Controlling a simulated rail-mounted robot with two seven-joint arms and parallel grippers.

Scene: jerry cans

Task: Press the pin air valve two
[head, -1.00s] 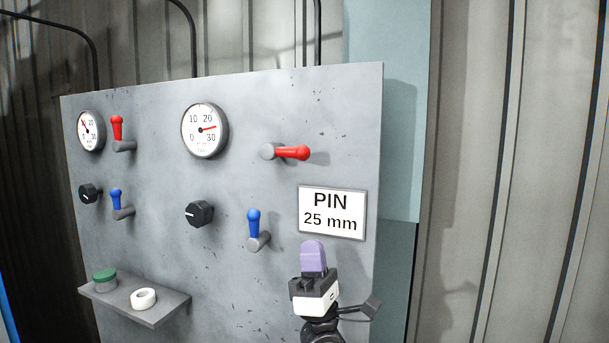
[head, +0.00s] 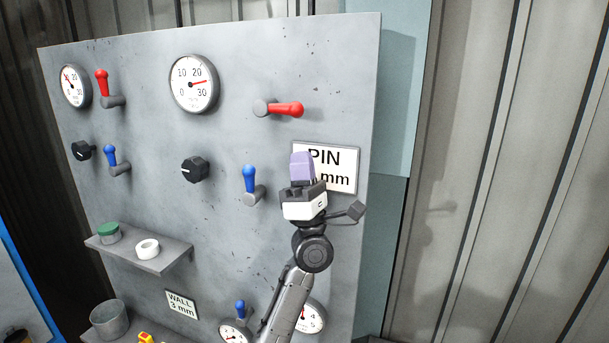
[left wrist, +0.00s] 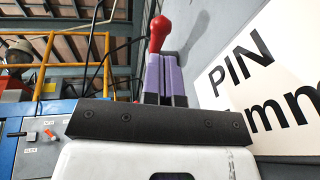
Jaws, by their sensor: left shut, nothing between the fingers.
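On the grey panel, a red-handled lever valve (head: 286,109) points right, above the PIN sign (head: 342,177). A blue-handled lever valve (head: 250,180) points up, left of the sign. No label tells which is valve two. My left gripper (head: 302,166) has purple fingers pressed together with nothing between them. It points up in front of the sign's left part, below the red lever and right of the blue one. In the left wrist view the fingers (left wrist: 165,78) are shut and the red knob (left wrist: 160,32) shows just beyond their tips. My right gripper is not in view.
Gauges (head: 194,84), a black knob (head: 195,170) and another lever pair fill the panel's left. A shelf (head: 180,259) with a green-lidded tin and a white ring juts out lower left. More gauges and a blue lever sit below, partly behind my arm.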

